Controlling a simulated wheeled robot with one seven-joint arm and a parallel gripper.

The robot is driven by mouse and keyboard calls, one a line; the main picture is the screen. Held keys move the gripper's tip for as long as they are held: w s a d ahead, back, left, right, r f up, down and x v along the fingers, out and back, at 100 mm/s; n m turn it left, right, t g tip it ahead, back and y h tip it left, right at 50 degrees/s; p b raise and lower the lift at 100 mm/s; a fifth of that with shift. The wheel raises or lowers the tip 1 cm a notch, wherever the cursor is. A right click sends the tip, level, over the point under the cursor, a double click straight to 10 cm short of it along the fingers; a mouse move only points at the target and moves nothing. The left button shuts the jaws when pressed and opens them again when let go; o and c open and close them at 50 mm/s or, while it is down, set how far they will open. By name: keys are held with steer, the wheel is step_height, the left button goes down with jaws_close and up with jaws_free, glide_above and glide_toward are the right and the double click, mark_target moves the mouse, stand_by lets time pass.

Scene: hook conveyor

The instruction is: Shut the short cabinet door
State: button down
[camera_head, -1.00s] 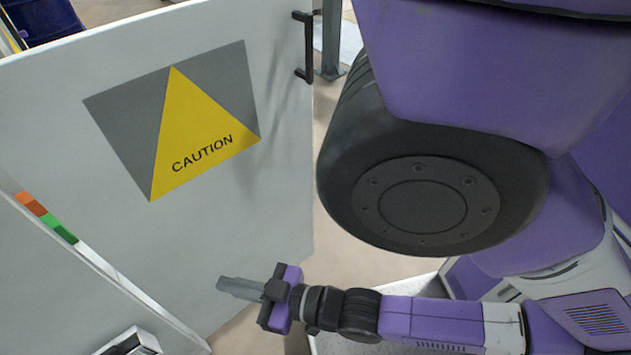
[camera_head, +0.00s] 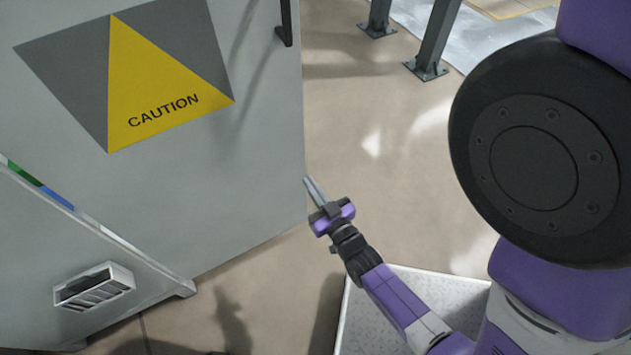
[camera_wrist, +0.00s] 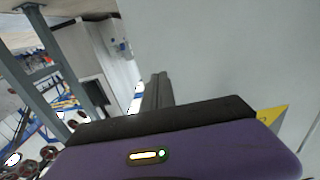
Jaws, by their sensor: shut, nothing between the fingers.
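The cabinet door (camera_head: 200,190) is a grey-white panel with a yellow CAUTION triangle and a black handle (camera_head: 287,22) near its upper right edge. It stands open, swung out from the cabinet body (camera_head: 95,240) at lower left. My gripper (camera_head: 312,190) is shut and empty, with its fingertips right beside the door's free vertical edge; I cannot tell if they touch it. In the wrist view, the shut fingers (camera_wrist: 157,95) point along the pale door panel (camera_wrist: 220,50), and a corner of the yellow triangle shows at right.
Two dark metal posts (camera_head: 435,40) stand on the floor at the top. The floor (camera_head: 400,140) right of the door is open. A vented box (camera_head: 95,287) sticks out from the cabinet side. Shelving and blue racks show far off in the wrist view.

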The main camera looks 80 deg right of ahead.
mark_target(286, 149)
steer(key=p+x, duration=0.1)
steer(key=x, duration=1)
steer(key=shift+w, duration=0.15)
